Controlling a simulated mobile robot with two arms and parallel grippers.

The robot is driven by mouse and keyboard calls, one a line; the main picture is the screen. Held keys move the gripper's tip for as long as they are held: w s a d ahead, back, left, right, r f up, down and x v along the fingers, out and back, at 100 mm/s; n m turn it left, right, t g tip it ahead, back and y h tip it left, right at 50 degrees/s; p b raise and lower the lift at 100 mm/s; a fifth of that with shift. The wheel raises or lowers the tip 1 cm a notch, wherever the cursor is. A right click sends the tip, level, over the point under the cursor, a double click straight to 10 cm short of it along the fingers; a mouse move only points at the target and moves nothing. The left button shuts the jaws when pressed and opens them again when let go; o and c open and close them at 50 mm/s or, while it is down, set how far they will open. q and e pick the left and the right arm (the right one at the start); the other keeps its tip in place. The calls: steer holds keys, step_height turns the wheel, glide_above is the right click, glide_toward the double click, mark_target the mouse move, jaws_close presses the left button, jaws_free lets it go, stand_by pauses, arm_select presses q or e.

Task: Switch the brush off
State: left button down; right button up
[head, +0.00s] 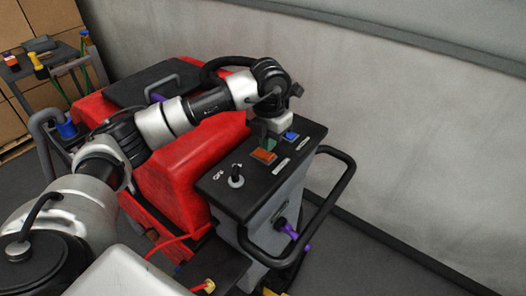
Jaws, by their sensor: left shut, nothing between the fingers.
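The scrubber's black control panel (222,189) tops a grey console near the middle of the head view. It carries an orange switch (263,157), a blue switch (291,136) and a round key-like knob (236,180). The white labels are too small to read, so I cannot tell which control is the brush. My left gripper (266,141) is shut and empty, pointing down at the panel just behind the orange switch. I cannot tell whether it touches the switch. The gripper hides the part of the panel behind it. My right gripper is out of view.
The red scrubber tank (190,160) stands left of the console under my left arm. A black handle loop (346,178) juts out right of the console. A grey wall (400,110) rises behind. A cart (48,62) with bottles and cardboard boxes (40,20) stand at the back left.

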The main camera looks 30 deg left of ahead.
mark_target(268, 155)
arm_select(q)
steer(key=shift+f+b, duration=1)
steer(key=shift+f, duration=0.3)
stand_by(0.8)
steer(key=shift+r, duration=0.15)
steer(key=shift+r+p, duration=2.1)
steer(key=shift+r, duration=1.35)
steer(key=shift+f, duration=0.1)
